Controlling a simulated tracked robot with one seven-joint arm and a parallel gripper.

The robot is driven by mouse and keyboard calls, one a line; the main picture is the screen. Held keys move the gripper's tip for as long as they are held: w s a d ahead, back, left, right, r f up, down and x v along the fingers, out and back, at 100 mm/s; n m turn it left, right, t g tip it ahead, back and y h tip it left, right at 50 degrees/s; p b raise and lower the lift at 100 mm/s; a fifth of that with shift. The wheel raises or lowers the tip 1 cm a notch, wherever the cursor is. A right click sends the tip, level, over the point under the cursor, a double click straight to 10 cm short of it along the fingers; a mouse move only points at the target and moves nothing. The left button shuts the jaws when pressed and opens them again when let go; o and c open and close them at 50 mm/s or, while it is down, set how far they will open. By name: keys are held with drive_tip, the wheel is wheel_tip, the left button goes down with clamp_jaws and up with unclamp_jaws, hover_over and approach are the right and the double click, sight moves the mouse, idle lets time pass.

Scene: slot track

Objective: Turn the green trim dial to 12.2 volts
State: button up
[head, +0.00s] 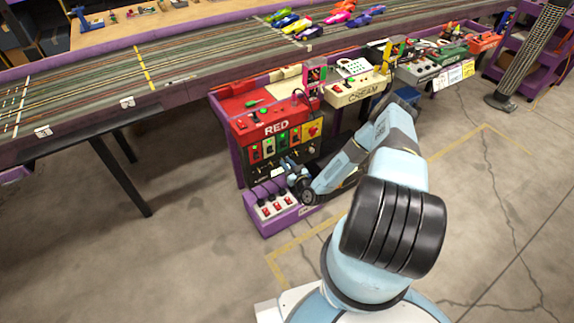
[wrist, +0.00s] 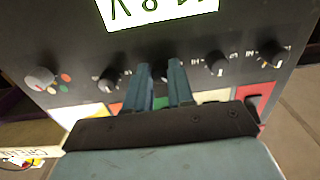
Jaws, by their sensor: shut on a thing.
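My gripper (wrist: 161,68) is at a dark panel in the wrist view, its two blue fingers closed around a small dial whose body is mostly hidden between them. A green patch (wrist: 161,103) shows just below, so this appears to be the green trim dial. A pale, lit display (wrist: 160,10) with dark characters sits above; it is cut off at the top and I cannot read its value. In the head view my gripper (head: 291,172) is low at the red station, and the dial is too small to make out there.
Black knobs (wrist: 109,79), (wrist: 217,63) and (wrist: 272,54) flank the held dial closely, with a larger grey knob (wrist: 41,78) at left. Open floor lies left.

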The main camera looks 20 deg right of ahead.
clamp_jaws()
drive_tip(key=shift+m, duration=0.3)
drive_tip(key=shift+d+m, duration=0.1)
drive_tip(key=shift+m, duration=8.5)
drive_tip(key=shift+s, duration=0.1)
drive_tip(key=o, duration=0.7)
unclamp_jaws()
